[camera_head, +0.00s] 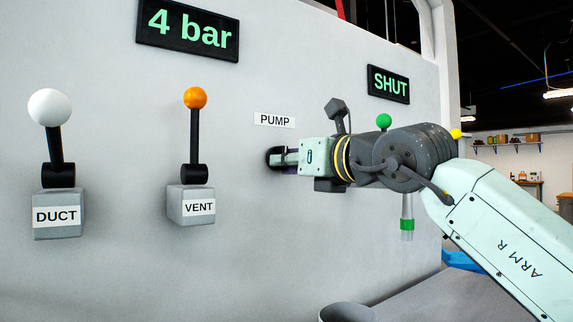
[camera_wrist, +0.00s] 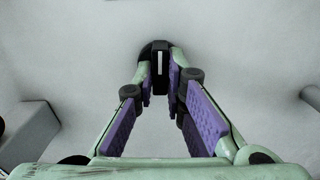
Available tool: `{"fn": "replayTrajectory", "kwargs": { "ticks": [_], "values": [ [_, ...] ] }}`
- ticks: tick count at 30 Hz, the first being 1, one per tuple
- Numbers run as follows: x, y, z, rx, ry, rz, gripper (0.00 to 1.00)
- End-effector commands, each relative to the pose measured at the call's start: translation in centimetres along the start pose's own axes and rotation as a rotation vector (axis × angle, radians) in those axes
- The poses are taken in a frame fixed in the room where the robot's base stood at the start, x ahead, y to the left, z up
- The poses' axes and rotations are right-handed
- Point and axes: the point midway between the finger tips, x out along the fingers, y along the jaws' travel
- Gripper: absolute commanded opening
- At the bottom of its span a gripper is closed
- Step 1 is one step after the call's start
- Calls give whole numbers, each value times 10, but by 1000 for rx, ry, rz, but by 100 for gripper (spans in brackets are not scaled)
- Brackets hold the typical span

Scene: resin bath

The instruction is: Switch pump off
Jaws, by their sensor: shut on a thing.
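The pump knob (camera_head: 271,157) is a dark round knob on the grey panel, below the PUMP label (camera_head: 274,120). In the wrist view the knob (camera_wrist: 156,62) is black with a white mark that runs up and down the picture. My gripper (camera_head: 284,160) reaches the panel from the right. In the wrist view my gripper (camera_wrist: 160,88) has its purple-padded fingers closed on both sides of the knob. In the head view the fingers hide part of the knob.
Left of the knob are the orange-topped VENT lever (camera_head: 194,130) and the white-topped DUCT lever (camera_head: 53,135). Above are displays reading 4 bar (camera_head: 188,30) and SHUT (camera_head: 388,84). A green ball (camera_head: 384,121) shows just above my arm. A grey cylinder (camera_head: 346,312) stands below.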

Motion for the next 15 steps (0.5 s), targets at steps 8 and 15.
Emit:
{"fn": "replayTrajectory", "kwargs": {
  "ticks": [8,15],
  "values": [
    [0,0,1,-69,-2,-1,0],
    [0,-1,1,-79,-3,-1,0]
  ]
}}
